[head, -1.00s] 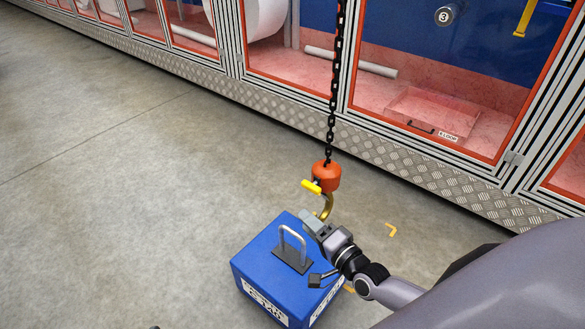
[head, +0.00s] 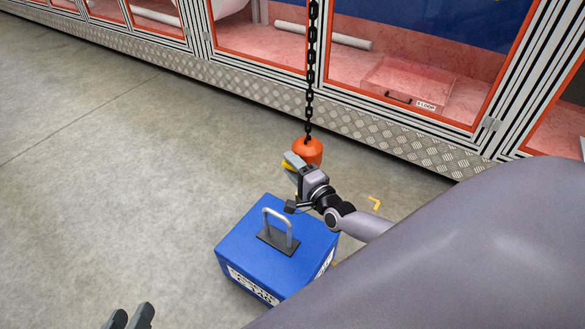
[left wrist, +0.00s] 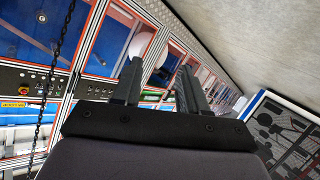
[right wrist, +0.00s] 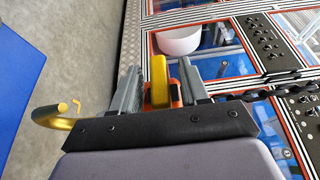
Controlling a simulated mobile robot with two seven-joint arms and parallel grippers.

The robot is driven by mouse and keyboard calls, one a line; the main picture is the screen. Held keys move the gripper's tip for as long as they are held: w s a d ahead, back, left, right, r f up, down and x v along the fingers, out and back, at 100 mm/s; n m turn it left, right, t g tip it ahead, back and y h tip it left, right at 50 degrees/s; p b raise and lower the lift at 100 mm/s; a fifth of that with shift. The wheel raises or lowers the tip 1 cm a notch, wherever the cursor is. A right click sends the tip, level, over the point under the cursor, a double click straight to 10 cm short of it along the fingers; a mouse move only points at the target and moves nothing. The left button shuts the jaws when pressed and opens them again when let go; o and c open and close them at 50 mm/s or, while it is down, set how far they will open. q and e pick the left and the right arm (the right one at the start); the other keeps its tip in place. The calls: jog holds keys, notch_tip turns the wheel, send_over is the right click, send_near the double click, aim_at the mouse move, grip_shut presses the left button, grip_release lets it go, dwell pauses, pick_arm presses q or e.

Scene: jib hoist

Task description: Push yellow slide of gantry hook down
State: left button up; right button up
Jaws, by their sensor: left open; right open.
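The orange hook block (head: 308,151) hangs on a black chain (head: 310,75) above the blue weight (head: 270,255). My right gripper (head: 291,165) is at the block and hides most of the hook and slide in the head view. In the right wrist view the yellow slide (right wrist: 159,80) stands between the two open fingers of my right gripper (right wrist: 160,85); I cannot tell whether they touch it. The brass hook (right wrist: 52,115) shows to the left there. My left gripper (head: 130,318) is open and empty at the bottom of the head view; its fingers also show in the left wrist view (left wrist: 158,88).
The blue weight has a metal handle (head: 277,225) on top, below the hook. A framed enclosure with red-edged panels (head: 390,80) stands behind. The grey floor (head: 110,180) to the left is clear. A yellow corner mark (head: 375,203) lies on the floor.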

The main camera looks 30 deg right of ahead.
jog(key=shift+w, duration=0.1)
grip_shut()
jog(key=shift+f+b, duration=0.35)
jog(key=shift+f, duration=0.05)
pick_arm(q)
jog(key=a+t+b, duration=0.1)
jog(key=b, duration=0.1)
jog(key=shift+s+a+m+b, duration=0.1)
jog(key=shift+a+m+b, duration=0.2)
jog(key=shift+m, duration=0.1)
pick_arm(e)
notch_tip(320, 180, down, 2)
jog(key=shift+f, duration=0.25)
pick_arm(q)
jog(key=shift+f, duration=0.1)
pick_arm(e)
grip_release()
jog(key=shift+f, duration=0.1)
pick_arm(q)
jog(key=shift+d+y, duration=0.1)
jog(key=shift+y, duration=0.2)
